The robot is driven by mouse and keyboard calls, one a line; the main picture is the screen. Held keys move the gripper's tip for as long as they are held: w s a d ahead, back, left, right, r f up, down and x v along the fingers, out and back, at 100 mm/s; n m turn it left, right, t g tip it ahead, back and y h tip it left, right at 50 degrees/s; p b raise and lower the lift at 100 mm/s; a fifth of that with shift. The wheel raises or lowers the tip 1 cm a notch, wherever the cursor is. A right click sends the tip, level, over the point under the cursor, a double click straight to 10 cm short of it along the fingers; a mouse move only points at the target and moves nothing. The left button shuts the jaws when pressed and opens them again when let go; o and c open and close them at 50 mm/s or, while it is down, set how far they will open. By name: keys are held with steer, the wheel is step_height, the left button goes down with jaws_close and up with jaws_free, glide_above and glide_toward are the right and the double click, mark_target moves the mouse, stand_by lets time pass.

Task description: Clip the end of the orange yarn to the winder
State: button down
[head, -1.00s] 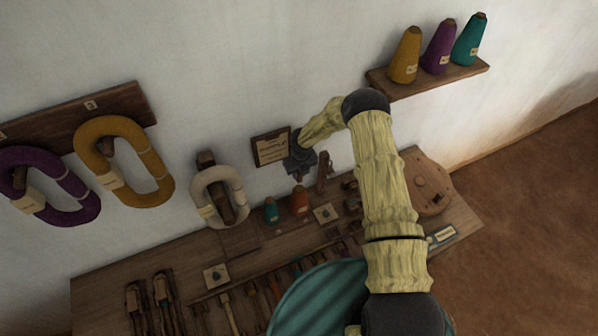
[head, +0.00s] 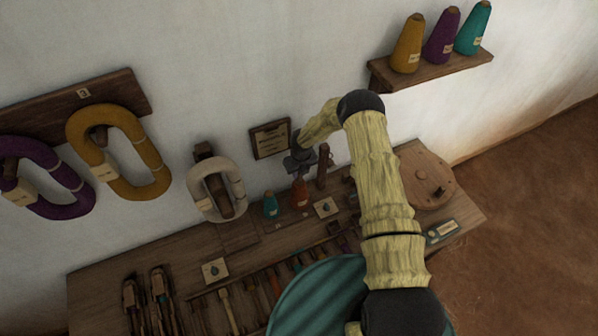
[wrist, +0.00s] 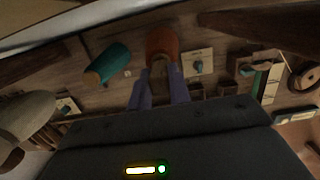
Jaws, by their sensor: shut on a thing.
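The orange yarn (head: 300,194) is a small cone standing on the wooden bench by the wall; it also shows at the fingertips in the wrist view (wrist: 161,42). My gripper (head: 300,176) is low over it, pointing down. In the wrist view its two fingers (wrist: 160,78) are close together on the top of the orange cone. No loose yarn end can be made out. A round wooden disc with a small knob (head: 427,172), perhaps the winder, lies at the bench's right end, behind my arm.
A teal cone (head: 270,204) stands close left of the orange one, and an upright wooden post (head: 323,166) close right. A white skein (head: 215,190) hangs to the left. A framed card (head: 270,139) is on the wall. Tools (head: 228,312) line the bench front.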

steer(key=shift+r, duration=0.1)
steer(key=shift+r+p, duration=1.5)
steer(key=shift+r, duration=0.95)
steer(key=shift+s+f, duration=0.15)
